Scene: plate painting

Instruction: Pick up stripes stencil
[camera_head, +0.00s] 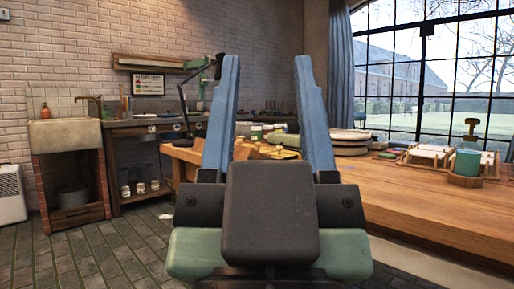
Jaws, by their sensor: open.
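My gripper (267,62) fills the middle of the head view. Its two long blue fingers point up and away from me, wide apart, with nothing between them. I cannot make out a stripes stencil for certain. Small items lie on the worktops beyond the fingers, too small and partly hidden by the gripper to tell apart. The large wooden table (430,195) runs from the middle to the right, beyond and beside my gripper.
On the table stand a green container (467,162) in a wooden holder, pale racks (426,153) and round pale discs (350,137). A sink (66,133) and dark workbench (152,124) line the brick wall. A white heater (12,193) stands far left. Tiled floor (105,250) is open at left.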

